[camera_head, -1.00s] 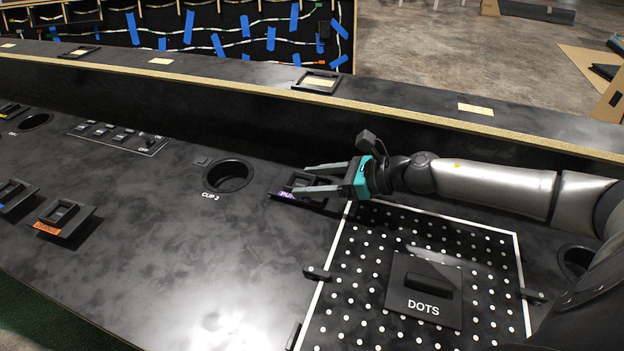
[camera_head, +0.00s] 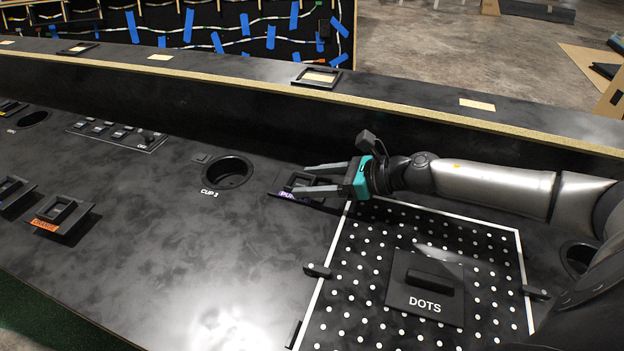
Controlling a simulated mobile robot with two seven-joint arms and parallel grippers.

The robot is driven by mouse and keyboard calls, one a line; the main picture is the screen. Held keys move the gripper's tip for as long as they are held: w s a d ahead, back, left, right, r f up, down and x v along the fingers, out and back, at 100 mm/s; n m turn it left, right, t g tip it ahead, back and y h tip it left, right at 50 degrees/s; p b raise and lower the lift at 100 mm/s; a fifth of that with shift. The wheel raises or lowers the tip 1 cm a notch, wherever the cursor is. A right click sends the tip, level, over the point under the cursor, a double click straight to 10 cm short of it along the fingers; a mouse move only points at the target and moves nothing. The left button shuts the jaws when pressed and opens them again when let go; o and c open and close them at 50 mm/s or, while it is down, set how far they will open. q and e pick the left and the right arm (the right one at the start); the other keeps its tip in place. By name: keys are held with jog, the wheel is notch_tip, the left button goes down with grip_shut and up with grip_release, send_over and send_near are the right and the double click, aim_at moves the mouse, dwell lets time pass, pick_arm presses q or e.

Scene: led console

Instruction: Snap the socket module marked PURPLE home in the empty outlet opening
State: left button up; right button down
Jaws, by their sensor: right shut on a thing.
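The socket module with the purple label (camera_head: 287,195) lies on the black console top, right of the cup hole marked CUP 3. My right gripper (camera_head: 318,179) is shut on this module, one finger on its far side and one on its near side. The fingers partly hide the module and its label. An open black outlet frame (camera_head: 316,77) with a pale inside sits on the raised ledge behind. My left gripper is not in view.
An orange-labelled module (camera_head: 61,215) stands at left, with others at the left edge. The cup hole (camera_head: 228,173) is left of my gripper. A dotted panel with a DOTS block (camera_head: 425,298) lies in front. A wall rises to the ledge (camera_head: 430,103).

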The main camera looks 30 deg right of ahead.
grip_release()
dwell(0.4)
jog(key=shift+v, duration=1.1)
jog(key=shift+p+v, duration=0.6)
jog(key=shift+v, duration=0.9)
jog(key=p+v, duration=0.6)
jog(key=v, duration=0.3)
jog(key=shift+a, duration=0.1)
jog(key=shift+s+d+r+p, duration=0.15)
jog(key=shift+s+d+p, duration=0.2)
jog(key=shift+s+p, duration=0.1)
